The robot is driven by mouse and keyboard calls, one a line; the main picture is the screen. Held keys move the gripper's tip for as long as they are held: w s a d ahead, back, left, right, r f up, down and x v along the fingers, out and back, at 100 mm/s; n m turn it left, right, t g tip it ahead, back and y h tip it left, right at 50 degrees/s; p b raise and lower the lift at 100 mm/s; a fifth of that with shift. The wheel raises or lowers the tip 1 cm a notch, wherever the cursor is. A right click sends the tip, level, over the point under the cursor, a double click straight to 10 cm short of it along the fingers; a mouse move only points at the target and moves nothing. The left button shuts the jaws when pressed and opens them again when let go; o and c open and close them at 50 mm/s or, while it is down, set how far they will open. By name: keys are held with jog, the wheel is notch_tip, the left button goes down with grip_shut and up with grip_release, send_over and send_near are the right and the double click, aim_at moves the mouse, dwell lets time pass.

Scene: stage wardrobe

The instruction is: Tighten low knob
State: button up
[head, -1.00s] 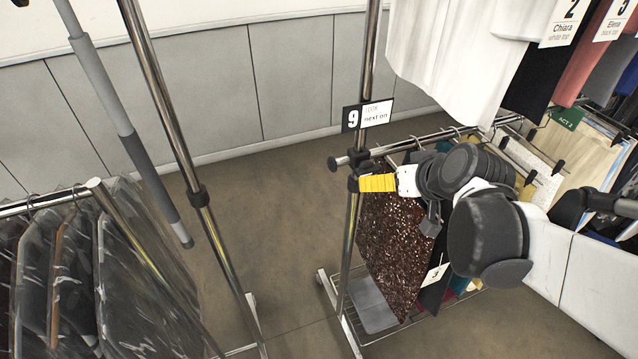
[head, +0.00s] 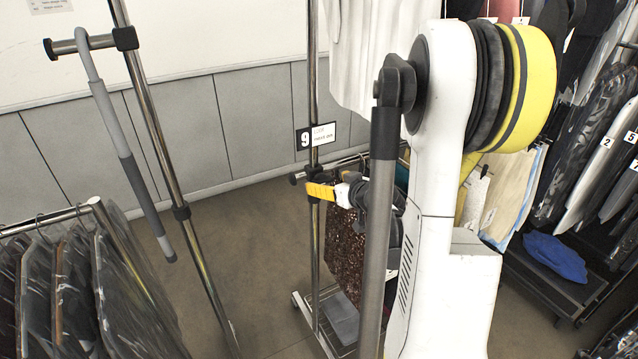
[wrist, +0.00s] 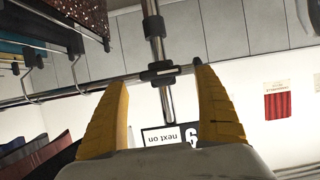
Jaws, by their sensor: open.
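A chrome post carries a dark clamp (wrist: 160,72) where a low rail (wrist: 70,90) crosses it. The rail's dark round end knob (head: 293,180) sticks out left of the post in the head view. A dark collar (wrist: 153,26) sits on the post on the other side of the clamp from the sign, beneath the rail. My gripper (head: 312,191) is at the post, just below the rail. In the wrist view its yellow fingers (wrist: 160,78) are open, with post and clamp between them in the picture. Contact cannot be told. Which fitting is the low knob is unclear.
A sign numbered 9 (head: 317,136) hangs on the post above the rail. A sequinned brown garment (head: 345,245) hangs beside my gripper. Covered garments (head: 75,285) hang on a rack at left. Bare floor (head: 235,260) lies between the left upright and this post.

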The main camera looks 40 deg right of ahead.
aim_at(324, 181)
jog(key=shift+x, duration=1.85)
jog(key=c, duration=1.2)
